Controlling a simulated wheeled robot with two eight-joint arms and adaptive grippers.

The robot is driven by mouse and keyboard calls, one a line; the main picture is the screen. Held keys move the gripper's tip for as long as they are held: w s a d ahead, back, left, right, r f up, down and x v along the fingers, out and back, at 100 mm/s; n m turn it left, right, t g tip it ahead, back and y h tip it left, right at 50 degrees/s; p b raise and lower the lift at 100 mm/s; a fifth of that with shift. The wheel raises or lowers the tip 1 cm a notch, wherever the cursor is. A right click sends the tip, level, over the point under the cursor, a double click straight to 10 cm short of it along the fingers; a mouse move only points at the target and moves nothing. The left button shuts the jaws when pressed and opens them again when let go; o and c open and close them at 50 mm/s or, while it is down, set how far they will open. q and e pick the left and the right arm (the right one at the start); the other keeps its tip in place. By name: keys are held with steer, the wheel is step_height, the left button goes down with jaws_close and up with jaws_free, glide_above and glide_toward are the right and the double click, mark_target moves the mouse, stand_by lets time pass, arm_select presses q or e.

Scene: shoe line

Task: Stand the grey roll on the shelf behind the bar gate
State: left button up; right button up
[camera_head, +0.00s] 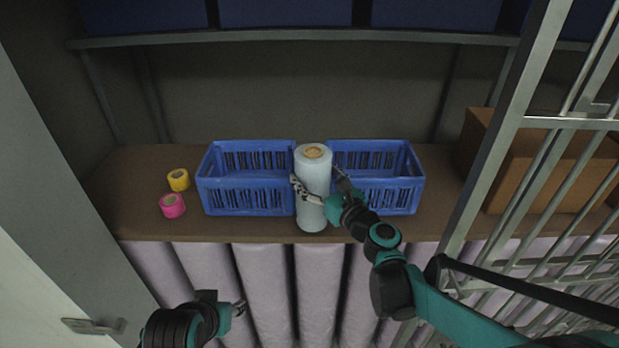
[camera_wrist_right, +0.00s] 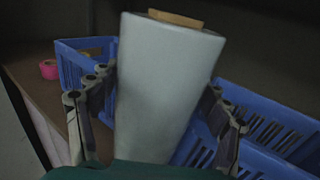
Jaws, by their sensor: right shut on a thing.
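The grey roll (camera_head: 312,168) is upright at the brown shelf (camera_head: 250,228), between two blue crates in the head view. Its brown core shows at the top. My right gripper (camera_head: 322,188) is shut on the roll, with a finger on each side of it. In the right wrist view the roll (camera_wrist_right: 165,85) fills the middle, between the fingers of my right gripper (camera_wrist_right: 158,115). I cannot tell whether its base touches the shelf. The bar gate (camera_head: 540,150) stands swung to the right. My left gripper (camera_head: 238,308) is low in front of the shelf, away from the roll; its jaw opening is unclear.
Blue crates (camera_head: 247,197) and (camera_head: 385,197) stand left and right of the roll. Pink tape (camera_head: 172,206) and yellow tape (camera_head: 178,180) lie at the left. A cardboard box (camera_head: 500,150) is behind the gate. Pale rolls (camera_head: 265,290) stand below the shelf.

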steer(key=shift+w+a+f+b, duration=0.2)
steer(key=shift+w+a+f, duration=0.1)
steer(key=shift+w+f, duration=0.25)
steer(key=shift+w+a+f+b, duration=0.15)
steer(key=shift+w+a+f, duration=0.2)
steer(key=shift+f, duration=0.2)
steer(key=o, duration=1.9)
steer(key=shift+w, duration=0.15)
steer(key=shift+d, duration=0.1)
steer(key=shift+r, duration=0.15)
